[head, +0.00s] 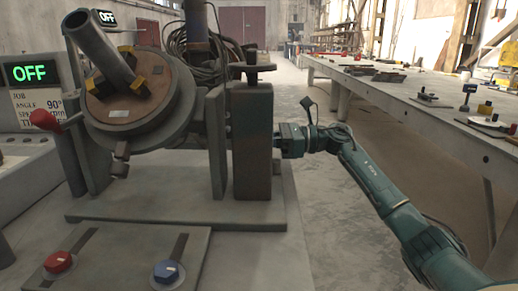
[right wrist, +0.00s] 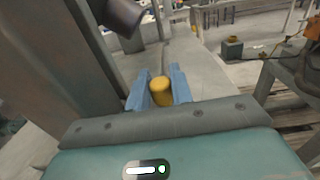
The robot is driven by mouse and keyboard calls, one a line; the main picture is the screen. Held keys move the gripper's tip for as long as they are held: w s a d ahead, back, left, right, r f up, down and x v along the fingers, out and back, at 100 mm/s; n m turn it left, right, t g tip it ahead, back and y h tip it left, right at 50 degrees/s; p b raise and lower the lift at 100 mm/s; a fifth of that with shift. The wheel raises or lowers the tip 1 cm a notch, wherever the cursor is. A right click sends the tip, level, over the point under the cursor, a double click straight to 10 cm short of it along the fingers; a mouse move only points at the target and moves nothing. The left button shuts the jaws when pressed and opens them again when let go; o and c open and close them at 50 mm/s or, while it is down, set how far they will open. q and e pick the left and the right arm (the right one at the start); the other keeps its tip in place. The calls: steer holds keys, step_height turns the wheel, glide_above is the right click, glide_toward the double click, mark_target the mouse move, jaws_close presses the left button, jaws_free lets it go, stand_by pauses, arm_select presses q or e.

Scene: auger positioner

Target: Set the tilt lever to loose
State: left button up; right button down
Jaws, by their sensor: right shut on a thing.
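The positioner has a round tilted plate (head: 155,88) that carries a grey pipe (head: 97,43) between yellow clamps. My right gripper (right wrist: 161,90) is shut on a yellow knob (right wrist: 161,93), which sits between its two blue fingers. In the head view my right arm reaches in from the right and its hand (head: 291,139) is at the right side of the brown-grey column (head: 252,140). The column hides the fingertips and the yellow knob there. Whether this knob belongs to the tilt lever cannot be told. No loose or locked mark is readable. My left gripper is out of view.
A red-tipped handle (head: 45,119) sticks out at the machine's left. A red knob (head: 58,262) and a blue knob (head: 167,271) sit on the front panel. A display (head: 30,73) reads OFF. A long table (head: 420,100) with parts stands right; floor between is clear.

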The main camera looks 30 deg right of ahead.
steer(key=shift+s+a+n+g+y, duration=0.15)
steer(key=shift+a+n+g+y, duration=0.25)
steer(key=shift+n+g, duration=0.45)
steer(key=shift+s+a+n+g+y, duration=0.2)
steer(key=shift+n+g+y, duration=0.25)
steer(key=shift+g, duration=0.7)
steer(key=shift+a, duration=0.15)
steer(key=c, duration=1.3)
jaws_free()
steer(key=p+v, duration=0.1)
steer(key=v, duration=1.2)
